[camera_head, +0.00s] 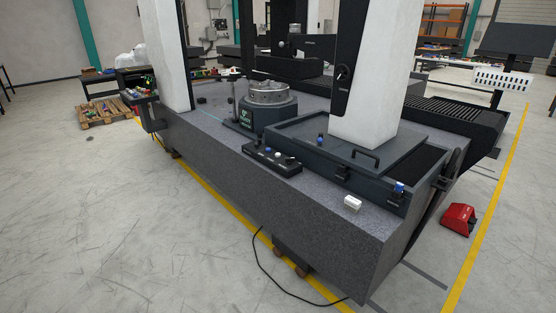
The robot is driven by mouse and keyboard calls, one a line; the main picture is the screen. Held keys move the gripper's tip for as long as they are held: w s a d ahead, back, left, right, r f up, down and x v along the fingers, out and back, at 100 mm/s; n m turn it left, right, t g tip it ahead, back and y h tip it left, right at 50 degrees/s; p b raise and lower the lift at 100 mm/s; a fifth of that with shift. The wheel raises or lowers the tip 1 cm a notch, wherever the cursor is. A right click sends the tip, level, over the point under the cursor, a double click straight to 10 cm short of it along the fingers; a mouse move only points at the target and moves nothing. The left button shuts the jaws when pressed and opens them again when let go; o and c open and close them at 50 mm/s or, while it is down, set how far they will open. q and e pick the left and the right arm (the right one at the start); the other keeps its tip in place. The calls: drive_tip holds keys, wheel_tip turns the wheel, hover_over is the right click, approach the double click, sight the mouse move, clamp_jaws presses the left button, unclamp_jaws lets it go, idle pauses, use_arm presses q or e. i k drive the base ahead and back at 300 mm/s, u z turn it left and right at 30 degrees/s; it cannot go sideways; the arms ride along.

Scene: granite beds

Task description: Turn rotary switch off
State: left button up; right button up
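A small round black knob with a pale mark (342,73), which looks like the rotary switch, sits on a tall black panel (347,52). The panel is on the side of the white column at the right of the granite bed. The knob is too small to read its setting for sure. A black control box (271,160) with several small knobs or buttons lies on the bed's front edge. Neither of my grippers shows in the head view.
The granite bed (240,179) fills the middle, with a dark lidded case (378,160) and a round fixture (268,98) on it. A black cable (267,270) hangs to the floor. A red pedal (458,219) lies at right. The floor at left (90,210) is clear.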

sight(290, 161)
drive_tip(key=u, duration=0.3)
drive_tip(key=i, duration=1.85)
drive_tip(key=z, duration=0.8)
